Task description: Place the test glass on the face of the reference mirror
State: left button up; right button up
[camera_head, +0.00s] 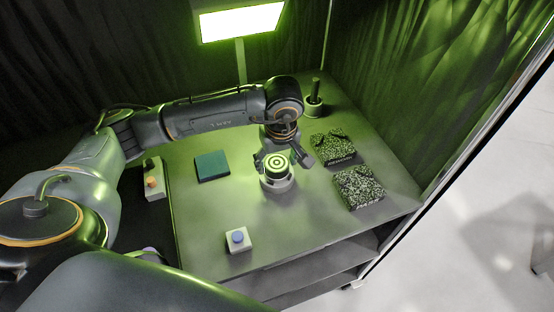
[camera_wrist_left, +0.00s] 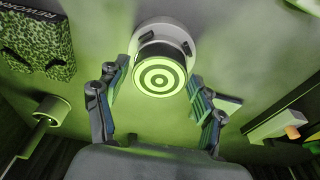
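A round piece with dark and light green concentric rings on its top face (camera_head: 277,162) stands on a pale round mount (camera_head: 278,184) in the middle of the table. It also shows in the left wrist view (camera_wrist_left: 158,78), upright, with the mount (camera_wrist_left: 165,32) around its foot. I cannot tell whether the ringed face is the test glass lying on the reference mirror or a single part. My left gripper (camera_wrist_left: 158,82) is open, with one finger on each side of the ringed piece and visible gaps between. My right gripper is not in view.
A teal pad (camera_head: 211,166) lies left of the mount. A blue-button box (camera_head: 238,240) stands in front, an orange-knob box (camera_head: 153,182) at left. Two speckled trays (camera_head: 333,147) (camera_head: 358,188) lie at right. A holder with an upright handle (camera_head: 314,103) and a lamp (camera_head: 240,22) are behind.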

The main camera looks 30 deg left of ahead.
aim_at(280, 168)
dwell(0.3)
pick_arm(q)
jog(key=shift+r, duration=0.6)
jog(key=r+b, duration=0.1)
jog(key=r, duration=0.2)
jog(key=d+r, duration=0.1)
jog(key=r, duration=0.3)
jog(key=s+r+b, duration=0.1)
jog(key=r, duration=0.3)
jog(key=shift+s+d+b, duration=0.1)
jog(key=shift+d+b, duration=0.05)
jog(key=shift+b, duration=0.15)
jog(key=shift+r, duration=0.1)
